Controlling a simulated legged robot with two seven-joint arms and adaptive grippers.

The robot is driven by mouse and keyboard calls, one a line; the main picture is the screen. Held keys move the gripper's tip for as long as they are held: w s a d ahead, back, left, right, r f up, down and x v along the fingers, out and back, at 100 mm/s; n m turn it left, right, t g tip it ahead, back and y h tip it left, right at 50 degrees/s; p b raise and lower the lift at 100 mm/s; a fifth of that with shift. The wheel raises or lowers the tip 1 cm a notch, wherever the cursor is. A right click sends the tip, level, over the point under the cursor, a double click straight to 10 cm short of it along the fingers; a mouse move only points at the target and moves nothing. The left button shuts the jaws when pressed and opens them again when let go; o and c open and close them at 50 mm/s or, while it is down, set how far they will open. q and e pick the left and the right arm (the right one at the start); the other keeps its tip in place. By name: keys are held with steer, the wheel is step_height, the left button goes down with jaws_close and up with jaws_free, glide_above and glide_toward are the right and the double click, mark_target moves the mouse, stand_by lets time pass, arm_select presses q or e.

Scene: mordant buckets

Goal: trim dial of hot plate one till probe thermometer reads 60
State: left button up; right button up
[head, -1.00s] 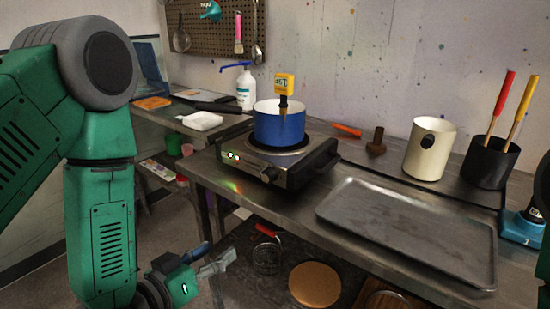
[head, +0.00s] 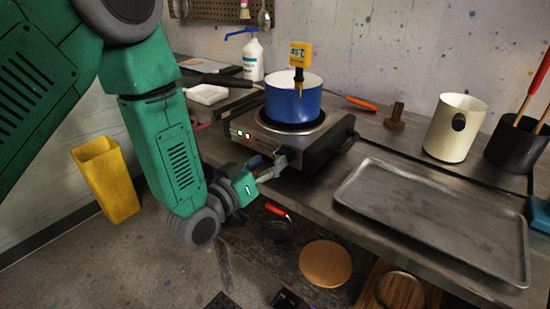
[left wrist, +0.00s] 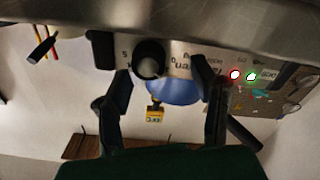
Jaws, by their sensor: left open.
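Hot plate one (head: 318,150) stands on the steel bench with a blue pot (head: 293,104) on it. The yellow probe thermometer (head: 300,55) stands upright in the pot. Its small display seems to read about 45 °C. My left gripper (head: 272,170) is open at the front panel of the hot plate. In the left wrist view, which is upside down, the black dial (left wrist: 149,60) lies between the two open fingers, with a gap on each side. A red and a green light (left wrist: 252,77) glow beside it. The gripper hides the dial in the head view.
A steel tray (head: 440,222) lies on the bench to the right. A cream canister (head: 455,128) and a black holder (head: 515,145) stand behind it. A white bottle (head: 252,60) is behind the hot plate. A yellow bin (head: 107,180) stands on the floor at left.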

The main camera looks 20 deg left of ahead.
arm_select(q)
steer(key=shift+w+d+r, duration=0.1)
steer(key=shift+w+d, duration=0.9)
steer(key=shift+w, duration=0.05)
steer(key=shift+d, duration=0.5)
steer(key=shift+a, duration=0.5)
steer(key=c, duration=1.1)
steer(key=shift+w+a, duration=0.1)
steer(key=shift+a, duration=0.1)
steer(key=shift+c, duration=0.2)
steer(key=shift+d+m, duration=0.25)
steer(key=shift+m, duration=0.15)
steer(key=m, duration=0.2)
steer(key=shift+m, duration=2.1)
